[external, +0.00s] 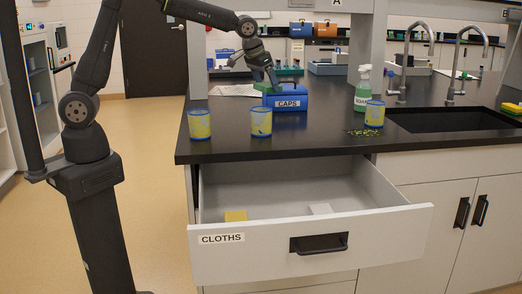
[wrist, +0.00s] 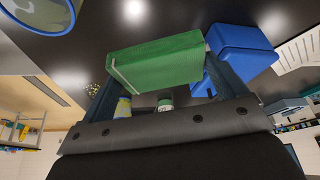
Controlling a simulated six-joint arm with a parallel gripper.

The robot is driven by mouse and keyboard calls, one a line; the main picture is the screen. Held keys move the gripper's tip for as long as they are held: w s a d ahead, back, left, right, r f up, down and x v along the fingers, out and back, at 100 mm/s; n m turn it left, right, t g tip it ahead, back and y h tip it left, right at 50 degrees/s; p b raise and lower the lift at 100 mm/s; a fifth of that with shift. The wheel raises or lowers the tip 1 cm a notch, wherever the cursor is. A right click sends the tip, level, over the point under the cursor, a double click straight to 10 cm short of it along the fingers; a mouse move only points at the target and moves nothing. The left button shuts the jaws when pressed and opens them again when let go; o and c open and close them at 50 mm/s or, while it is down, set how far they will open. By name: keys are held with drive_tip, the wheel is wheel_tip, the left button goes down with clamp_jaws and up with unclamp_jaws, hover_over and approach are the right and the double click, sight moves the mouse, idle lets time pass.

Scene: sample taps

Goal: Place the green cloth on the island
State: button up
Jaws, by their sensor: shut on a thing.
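The green cloth (wrist: 157,62) is a folded block between the fingers of my gripper (wrist: 160,75) in the wrist view. In the external view my gripper (external: 268,77) is shut on the green cloth (external: 264,87), which shows at the blue CAPS box. The cloth is over the black top of the island (external: 300,150); whether it touches the top or the box is hard to tell.
Blue-rimmed yellow cups (external: 199,125) stand along the island's front edge. The blue CAPS box (external: 290,97) is close beside my gripper. A spray bottle (external: 362,90) and green scraps (external: 358,133) are to the right. The CLOTHS drawer (external: 370,228) stands open below, with yellow and white cloths.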

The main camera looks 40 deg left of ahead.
wheel_tip(320, 180, down, 11)
drive_tip(key=shift+f, duration=0.15)
idle(0.4)
drive_tip(key=shift+f, duration=0.15)
drive_tip(key=o, duration=0.7)
drive_tip(key=v, duration=1.2)
drive_tip(key=shift+d, duration=0.1)
